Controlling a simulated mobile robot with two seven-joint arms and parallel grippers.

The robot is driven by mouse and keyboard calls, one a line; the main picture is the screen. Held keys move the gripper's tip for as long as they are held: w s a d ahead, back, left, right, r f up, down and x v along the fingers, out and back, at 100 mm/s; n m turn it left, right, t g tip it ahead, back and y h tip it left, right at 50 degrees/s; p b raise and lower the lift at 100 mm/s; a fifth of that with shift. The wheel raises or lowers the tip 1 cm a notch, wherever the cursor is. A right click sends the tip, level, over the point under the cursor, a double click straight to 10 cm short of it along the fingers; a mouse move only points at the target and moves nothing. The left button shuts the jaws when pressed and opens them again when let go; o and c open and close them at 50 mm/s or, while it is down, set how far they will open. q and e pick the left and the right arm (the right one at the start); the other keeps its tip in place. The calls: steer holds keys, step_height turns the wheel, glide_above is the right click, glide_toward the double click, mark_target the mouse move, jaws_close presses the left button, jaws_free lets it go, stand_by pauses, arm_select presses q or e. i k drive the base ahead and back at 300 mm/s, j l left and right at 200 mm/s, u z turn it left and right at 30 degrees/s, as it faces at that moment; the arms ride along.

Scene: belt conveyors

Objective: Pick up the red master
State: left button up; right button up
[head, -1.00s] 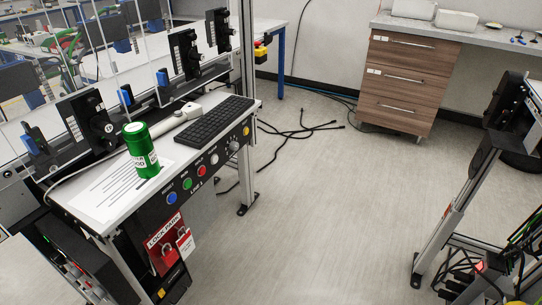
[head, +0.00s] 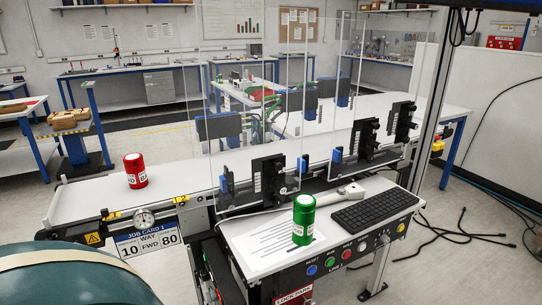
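A similar green cylinder (head: 304,220) stands upright on a paper sheet on the control shelf, right of centre. Neither of my grippers shows in the head view.
The control shelf holds a black keyboard (head: 375,209) and has coloured buttons along its front. Clear panels (head: 252,150) and black sensor mounts stand along the conveyor right of the red master. A dial gauge (head: 144,218) and job card (head: 146,243) sit at the conveyor's front. A rounded teal object (head: 75,278) fills the bottom left.

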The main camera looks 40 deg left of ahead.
mark_target(134, 168)
steer(key=u, duration=2.2)
steer(key=z, duration=0.55)
steer(key=j+z, duration=0.2)
steer(key=z, duration=0.25)
steer(key=j+z, duration=0.25)
steer(key=z, duration=0.25)
steer(key=j+z, duration=0.25)
steer(key=z, duration=0.2)
steer(key=k+j+z, duration=0.2)
steer(key=j, duration=0.15)
steer(key=j+z, duration=0.25)
steer(key=k+j+z, duration=0.2)
steer(key=k+j, duration=0.05)
steer(key=j, duration=0.1)
